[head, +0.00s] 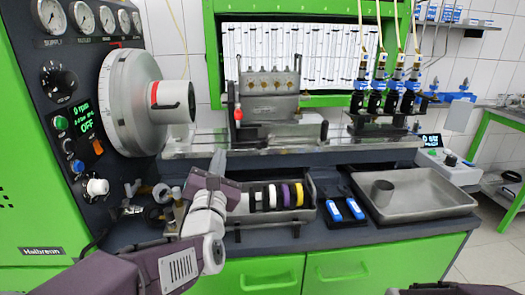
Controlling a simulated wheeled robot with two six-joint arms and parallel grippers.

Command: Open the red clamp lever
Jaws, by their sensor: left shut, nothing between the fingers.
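The red clamp lever (238,112) hangs upright at the left front of a grey metal clamp fixture (270,105) on the back bench. Its red end points down. My left gripper (217,162) is in front of and below the lever, apart from it, with its fingers pointing up and away. Its fingers are small here and look closed with nothing between them. My right gripper is not in view.
A rack of coloured rings (277,197), two blue-white items (345,209) and a metal tray (440,203) stand on the front bench.

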